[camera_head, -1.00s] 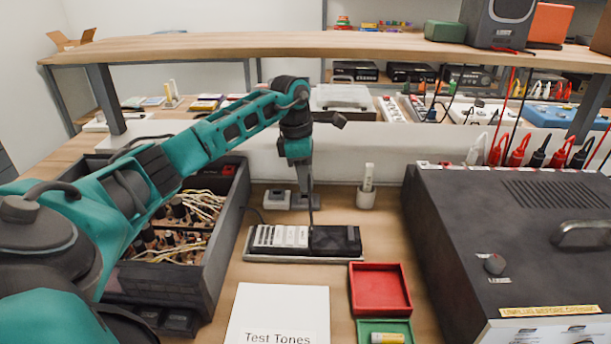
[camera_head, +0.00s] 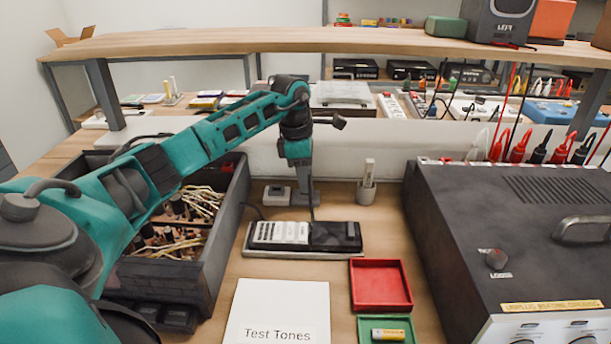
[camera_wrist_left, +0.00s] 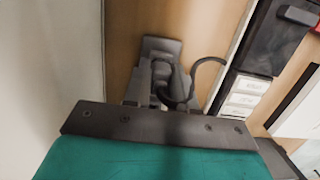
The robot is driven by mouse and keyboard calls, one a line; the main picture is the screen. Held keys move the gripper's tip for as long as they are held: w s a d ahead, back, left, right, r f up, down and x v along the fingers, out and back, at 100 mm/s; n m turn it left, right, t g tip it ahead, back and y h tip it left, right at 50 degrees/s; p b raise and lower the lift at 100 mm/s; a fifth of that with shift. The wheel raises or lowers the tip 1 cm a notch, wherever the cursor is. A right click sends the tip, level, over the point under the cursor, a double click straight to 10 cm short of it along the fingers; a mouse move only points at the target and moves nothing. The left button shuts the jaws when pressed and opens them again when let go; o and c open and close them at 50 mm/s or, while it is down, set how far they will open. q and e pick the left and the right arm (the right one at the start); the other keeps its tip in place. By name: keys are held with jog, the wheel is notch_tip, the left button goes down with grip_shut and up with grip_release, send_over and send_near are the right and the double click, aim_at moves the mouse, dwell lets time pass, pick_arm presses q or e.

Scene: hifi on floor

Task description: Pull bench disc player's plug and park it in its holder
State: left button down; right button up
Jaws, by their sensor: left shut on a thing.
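A flat device with white keys and a black section, which appears to be the disc player (camera_head: 305,236), lies on the bench; part of it shows at the right of the left wrist view (camera_wrist_left: 245,95). My left gripper (camera_head: 303,188) points down behind it. In the left wrist view its fingers (camera_wrist_left: 163,80) are shut on a small dark part, apparently the plug, mostly hidden. A dark cable (camera_wrist_left: 212,62) loops from there towards the device. A grey block (camera_wrist_left: 160,48) sits at the fingertips. A pale block (camera_head: 277,195) stands just left of the gripper. I cannot tell which block is the holder.
A dark open box of wires (camera_head: 232,235) stands left, under my arm. A large dark unit (camera_head: 480,235) fills the right. A small cup (camera_head: 366,194) holding a pale stick, a red tray (camera_head: 380,285) and a Test Tones sheet (camera_head: 278,305) are nearby. A shelf (camera_head: 330,42) spans above.

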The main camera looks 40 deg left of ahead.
pick_arm(q)
jog(key=shift+f, duration=0.3)
dwell(0.6)
jog(key=c, duration=0.8)
grip_release()
jog(key=shift+c, duration=0.2)
notch_tip(320, 180, up, 18)
jog(key=s+a+p, duration=0.1)
jog(key=p, duration=0.5)
jog(key=shift+a+p, duration=0.25)
jog(key=shift+p, duration=0.15)
jog(key=shift+s+f, duration=0.1)
jog(key=shift+f, duration=0.05)
